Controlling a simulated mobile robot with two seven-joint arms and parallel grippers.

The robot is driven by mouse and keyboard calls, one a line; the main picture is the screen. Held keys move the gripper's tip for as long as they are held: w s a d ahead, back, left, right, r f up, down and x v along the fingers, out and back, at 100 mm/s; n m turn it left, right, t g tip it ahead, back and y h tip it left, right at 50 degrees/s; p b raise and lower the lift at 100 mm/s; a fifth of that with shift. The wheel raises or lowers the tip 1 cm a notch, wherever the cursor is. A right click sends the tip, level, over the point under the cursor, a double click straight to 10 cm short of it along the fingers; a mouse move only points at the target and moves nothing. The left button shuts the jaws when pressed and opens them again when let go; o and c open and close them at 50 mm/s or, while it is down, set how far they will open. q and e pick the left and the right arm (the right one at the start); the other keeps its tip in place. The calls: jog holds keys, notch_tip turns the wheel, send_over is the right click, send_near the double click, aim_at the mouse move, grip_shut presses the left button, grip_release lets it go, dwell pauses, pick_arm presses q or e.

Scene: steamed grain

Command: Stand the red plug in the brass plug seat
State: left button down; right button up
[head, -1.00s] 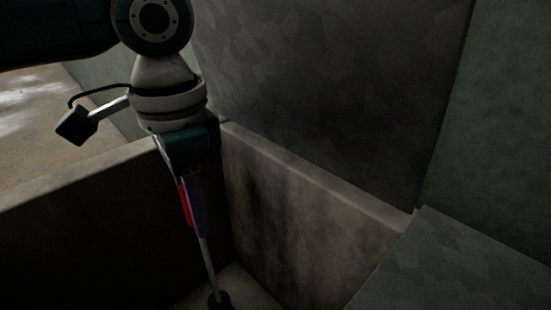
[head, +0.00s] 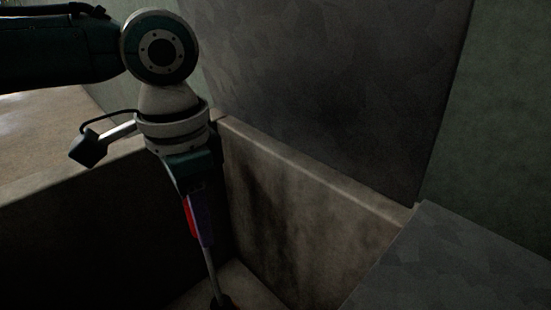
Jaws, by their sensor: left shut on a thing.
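My left gripper (head: 202,235) points down inside a deep stone-like trough, near its inner corner. It is shut on a narrow thing with a red side, which I take to be the red plug (head: 190,217); a purple-blue part lies against it on the right. A thin pale rod (head: 212,273) runs down from the gripper to a dark end (head: 223,303) close to the trough's floor, cut by the picture's bottom edge. I cannot tell whether the dark end touches the floor. The brass plug seat does not show. My right gripper is out of view.
The trough's right wall (head: 300,210) and dark left wall (head: 85,235) stand close around the gripper. A large grey panel (head: 330,85) rises behind. A grey slab (head: 460,270) lies at lower right. Little of the trough floor (head: 255,290) shows.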

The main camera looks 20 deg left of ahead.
pick_arm(q)
jog(key=shift+f+b, duration=0.4)
jog(key=shift+b, duration=0.2)
jog(key=shift+f, duration=0.75)
jog(key=c, duration=0.5)
grip_release()
notch_tip(320, 180, up, 9)
jog(key=p, duration=0.5)
jog(key=shift+r, duration=0.5)
